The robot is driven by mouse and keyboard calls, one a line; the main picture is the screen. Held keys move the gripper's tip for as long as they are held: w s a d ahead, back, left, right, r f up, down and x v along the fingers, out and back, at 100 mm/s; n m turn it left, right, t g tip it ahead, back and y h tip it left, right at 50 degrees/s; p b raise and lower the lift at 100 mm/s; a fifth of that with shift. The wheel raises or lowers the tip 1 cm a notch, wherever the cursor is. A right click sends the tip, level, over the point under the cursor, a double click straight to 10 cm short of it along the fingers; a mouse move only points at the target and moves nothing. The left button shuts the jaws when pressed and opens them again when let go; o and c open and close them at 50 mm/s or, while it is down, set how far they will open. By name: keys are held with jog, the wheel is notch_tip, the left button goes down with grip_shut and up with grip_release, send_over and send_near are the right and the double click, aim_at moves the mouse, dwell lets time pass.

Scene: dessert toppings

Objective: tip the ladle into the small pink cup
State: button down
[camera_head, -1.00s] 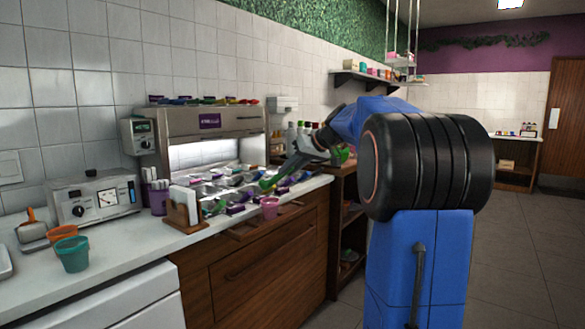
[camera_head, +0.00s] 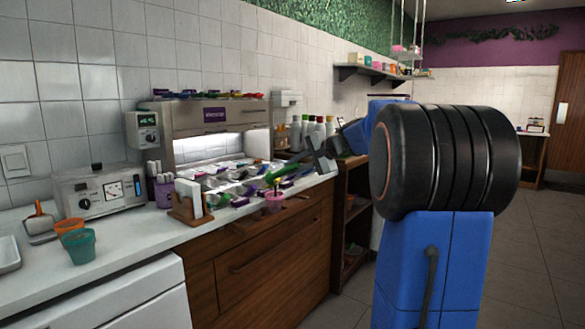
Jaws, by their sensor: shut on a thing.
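The small pink cup (camera_head: 275,202) stands at the front edge of the counter, below the topping station. My gripper (camera_head: 318,160) is to the right of the cup and above it, shut on the ladle (camera_head: 286,172), which looks green. The ladle reaches left from the gripper, with its far end just above the cup and apart from it. Small dark and yellowish bits (camera_head: 275,187) show between the ladle's end and the cup's mouth. Whether they are falling or lie in the cup is too small to tell. The inside of the cup is hidden.
The topping station (camera_head: 215,160) with several trays stands behind the cup. A white-card holder (camera_head: 188,205) is left of it. A teal cup (camera_head: 80,246) and an orange cup (camera_head: 70,226) stand at the left. Bottles (camera_head: 318,127) are behind my gripper.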

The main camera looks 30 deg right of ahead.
jog(key=m, duration=0.4)
jog(key=shift+w+d+t, duration=0.1)
jog(key=shift+d+t, duration=0.2)
jog(key=shift+d, duration=0.1)
jog(key=m, duration=0.2)
jog(key=d+m, duration=0.1)
jog(key=m, duration=0.2)
jog(key=shift+s+r+t, duration=0.1)
jog(key=shift+s+t, duration=0.1)
jog(key=shift+t, duration=0.1)
dwell(1.1)
